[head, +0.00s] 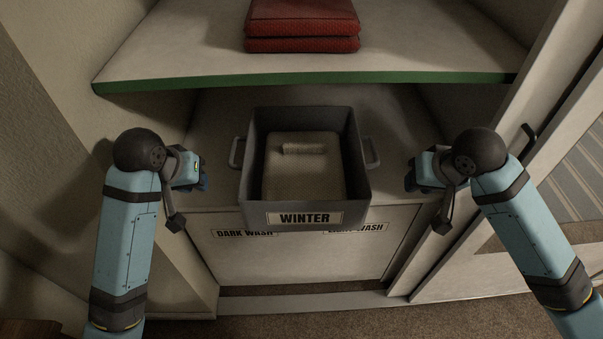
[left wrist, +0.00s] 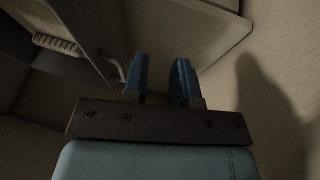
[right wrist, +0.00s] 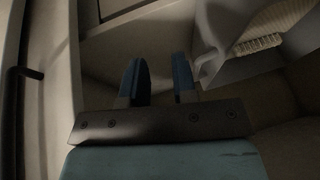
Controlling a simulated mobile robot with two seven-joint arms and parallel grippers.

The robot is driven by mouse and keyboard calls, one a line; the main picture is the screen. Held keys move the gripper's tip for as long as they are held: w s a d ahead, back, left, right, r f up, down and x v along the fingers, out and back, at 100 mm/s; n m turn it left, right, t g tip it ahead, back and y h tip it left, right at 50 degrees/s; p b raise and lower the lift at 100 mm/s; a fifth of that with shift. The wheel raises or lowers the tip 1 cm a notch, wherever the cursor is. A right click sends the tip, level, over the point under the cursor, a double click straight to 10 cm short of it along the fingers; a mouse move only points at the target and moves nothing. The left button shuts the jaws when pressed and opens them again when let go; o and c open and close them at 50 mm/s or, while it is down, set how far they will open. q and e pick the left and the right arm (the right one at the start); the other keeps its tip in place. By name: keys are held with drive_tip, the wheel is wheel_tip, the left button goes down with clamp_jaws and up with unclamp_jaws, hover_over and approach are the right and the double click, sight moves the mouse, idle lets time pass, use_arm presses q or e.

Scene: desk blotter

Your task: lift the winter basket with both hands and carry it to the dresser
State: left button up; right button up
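The winter basket (head: 258,215) is a dark grey open box with a label reading WINTER on its front. It stands upright on a pale surface and holds a folded beige textile with a small roll on top. It has a left handle (head: 236,153) and a right handle (head: 372,152). My left gripper (head: 203,177) is left of the left handle, apart from it; its blue fingers (left wrist: 160,75) are open and empty. My right gripper (head: 409,178) is right of the right handle, also apart; its fingers (right wrist: 160,78) are open and empty. I see no dresser I can identify.
A shelf with a green front edge (head: 320,78) overhangs behind the basket and carries folded red textiles (head: 302,25). Below the basket is a front panel (head: 300,255) labelled DARK WASH and another partly hidden label. Walls stand left; a door with a dark handle (head: 527,137) stands right.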

sight(231, 150)
drive_tip(key=shift+s, duration=0.1)
